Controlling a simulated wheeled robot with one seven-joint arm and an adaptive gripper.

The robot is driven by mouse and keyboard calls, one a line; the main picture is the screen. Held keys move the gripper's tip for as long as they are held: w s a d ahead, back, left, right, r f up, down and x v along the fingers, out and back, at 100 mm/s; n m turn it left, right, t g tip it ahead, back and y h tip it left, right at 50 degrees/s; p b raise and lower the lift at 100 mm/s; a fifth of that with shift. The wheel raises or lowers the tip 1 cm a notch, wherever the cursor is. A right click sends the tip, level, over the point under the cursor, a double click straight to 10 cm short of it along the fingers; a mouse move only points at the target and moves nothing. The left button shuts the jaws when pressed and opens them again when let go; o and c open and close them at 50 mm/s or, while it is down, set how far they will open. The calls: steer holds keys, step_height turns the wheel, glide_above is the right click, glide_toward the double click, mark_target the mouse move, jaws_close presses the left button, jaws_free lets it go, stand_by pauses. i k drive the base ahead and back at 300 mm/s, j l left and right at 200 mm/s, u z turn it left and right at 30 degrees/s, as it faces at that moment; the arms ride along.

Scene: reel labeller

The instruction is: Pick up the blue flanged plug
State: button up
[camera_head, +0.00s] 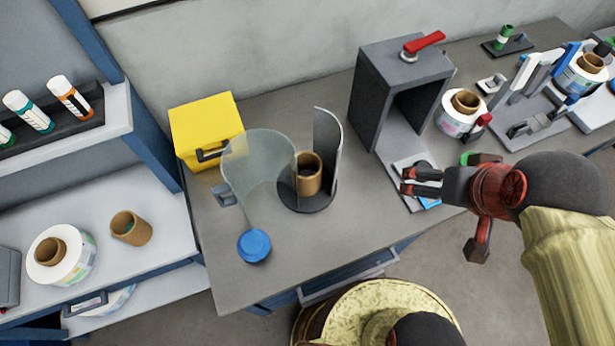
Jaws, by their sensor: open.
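A round blue piece, which looks like the blue flanged plug (254,246), sits on the grey bench near its front left, at the lower end of a clear curved guard (262,165). My gripper (406,181) is at the right, well apart from the plug. Its two dark fingers point left and are open with a small gap between them. It is over or near a small white plate with blue parts (430,204), at the foot of a grey box-shaped stand. I cannot tell how high the gripper is above it.
A brown core (308,174) stands in a round dark holder right of the guard. A yellow box (206,129) is behind it. The grey stand (373,95) with a red lever rises at the back. The bench front between plug and gripper is clear.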

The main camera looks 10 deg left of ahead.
mark_target(254, 245)
steer(key=j+u, duration=0.1)
steer(key=u, duration=0.3)
steer(key=j+u, duration=0.15)
steer(key=u, duration=0.25)
steer(key=k+j+u, duration=0.1)
steer(key=u, duration=0.25)
steer(key=j+u, duration=0.2)
steer(key=u, duration=0.2)
steer(key=z, duration=0.85)
